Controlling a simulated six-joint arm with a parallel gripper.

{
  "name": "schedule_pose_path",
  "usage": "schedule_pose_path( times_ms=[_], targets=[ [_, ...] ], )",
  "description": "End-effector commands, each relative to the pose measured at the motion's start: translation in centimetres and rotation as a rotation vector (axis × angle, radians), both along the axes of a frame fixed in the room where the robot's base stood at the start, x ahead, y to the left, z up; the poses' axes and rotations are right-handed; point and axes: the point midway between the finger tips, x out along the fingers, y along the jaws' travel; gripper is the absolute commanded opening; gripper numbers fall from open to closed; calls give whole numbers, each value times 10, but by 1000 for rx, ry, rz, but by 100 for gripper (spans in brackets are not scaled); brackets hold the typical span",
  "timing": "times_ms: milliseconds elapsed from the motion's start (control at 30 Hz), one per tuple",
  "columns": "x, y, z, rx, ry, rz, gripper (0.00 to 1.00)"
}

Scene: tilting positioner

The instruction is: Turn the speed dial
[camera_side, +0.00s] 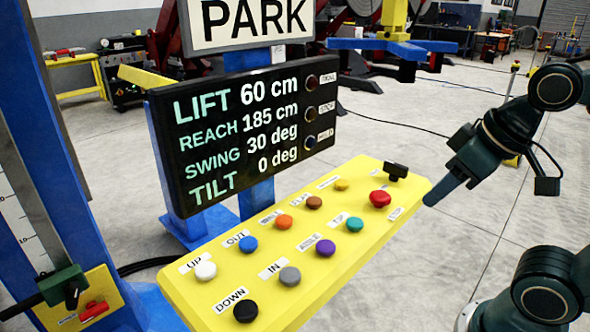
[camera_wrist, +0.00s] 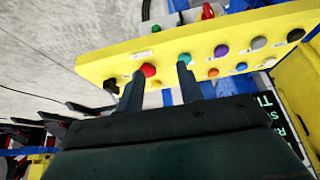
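No label reading "speed" is legible, so I cannot tell for sure which control is the speed dial. A black block-like knob (camera_side: 396,171) stands at the far right end of the yellow panel; it seems to show in the wrist view (camera_wrist: 111,85). Another black knob (camera_side: 72,292) sits on a green box at the lower left. My gripper (camera_side: 430,200) is just off the panel's right end, apart from it. In the wrist view my gripper (camera_wrist: 160,69) has its two fingers spread with nothing between them, pointing toward the panel near the red button.
The yellow panel (camera_side: 190,303) carries several coloured buttons, including a red mushroom button (camera_side: 380,198) near my gripper. A black display (camera_side: 250,135) with lift, reach, swing and tilt readings stands behind, under a PARK sign (camera_side: 250,22). A red handle (camera_side: 93,311) is lower left.

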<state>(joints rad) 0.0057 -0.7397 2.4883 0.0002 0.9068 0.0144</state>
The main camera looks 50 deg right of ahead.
Motion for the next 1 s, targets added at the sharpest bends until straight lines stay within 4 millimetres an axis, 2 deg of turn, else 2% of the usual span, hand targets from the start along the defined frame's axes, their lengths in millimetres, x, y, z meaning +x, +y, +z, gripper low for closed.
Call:
schedule_pose_path(
  times_ms=[33, 167, 200, 567, 800, 1000],
  targets=[
    [2, -1, 2, 6, 7, -17, 47],
    [12, -7, 10, 34, 35, -99, 73],
    [16, -9, 14, 46, 46, -135, 76],
    [69, -48, 49, 187, 182, -599, 76],
    [106, -86, 62, 272, 265, -940, 76],
    [133, -123, 66, 330, 327, -1222, 76]
  ],
)
